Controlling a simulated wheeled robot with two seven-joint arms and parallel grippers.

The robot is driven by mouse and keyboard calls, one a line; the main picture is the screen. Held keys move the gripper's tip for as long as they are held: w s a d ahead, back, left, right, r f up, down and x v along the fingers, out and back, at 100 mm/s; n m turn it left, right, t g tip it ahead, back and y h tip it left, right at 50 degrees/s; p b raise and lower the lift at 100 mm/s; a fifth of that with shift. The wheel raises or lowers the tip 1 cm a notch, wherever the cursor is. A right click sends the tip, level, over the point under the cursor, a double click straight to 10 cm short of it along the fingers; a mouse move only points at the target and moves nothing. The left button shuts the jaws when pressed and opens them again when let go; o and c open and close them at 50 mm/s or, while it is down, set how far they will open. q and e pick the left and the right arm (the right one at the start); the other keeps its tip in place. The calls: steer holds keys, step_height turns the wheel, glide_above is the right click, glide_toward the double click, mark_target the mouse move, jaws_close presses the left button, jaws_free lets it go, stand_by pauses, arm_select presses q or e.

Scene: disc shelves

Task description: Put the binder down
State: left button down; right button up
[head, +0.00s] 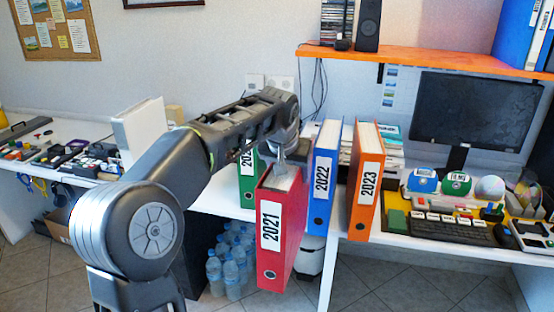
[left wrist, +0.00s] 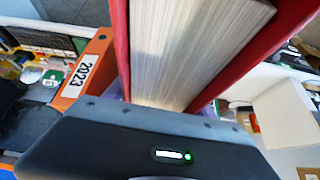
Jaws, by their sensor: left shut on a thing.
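My left gripper (head: 281,163) is shut on the top of a red binder (head: 282,233) labelled 2021. The binder hangs upright in front of the desk, and its lower end shows below the level of the desk's front edge. In the left wrist view the red binder (left wrist: 121,45) and its white pages fill the middle, above the gripper's dark body. The fingertips are hidden there. A blue binder (head: 322,180) labelled 2022 and an orange binder (head: 365,185) labelled 2023 stand to the right. A green binder (head: 247,180) stands behind, partly hidden by my arm. My right gripper is not in view.
The white desk (head: 430,245) holds a keyboard (head: 447,229), several discs and a monitor (head: 473,110). An orange shelf (head: 420,58) is above. Water bottles (head: 230,265) stand on the floor below. A white binder (head: 140,130) stands on the left table.

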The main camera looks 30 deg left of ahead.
arm_select(q)
steer(key=s+d+f+m+h, duration=0.2)
steer(key=s+d+f+m, duration=0.1)
steer(key=d+f, duration=1.2)
steer(key=d, duration=0.4)
steer(key=shift+f, duration=0.2)
steer(key=shift+a, duration=0.1)
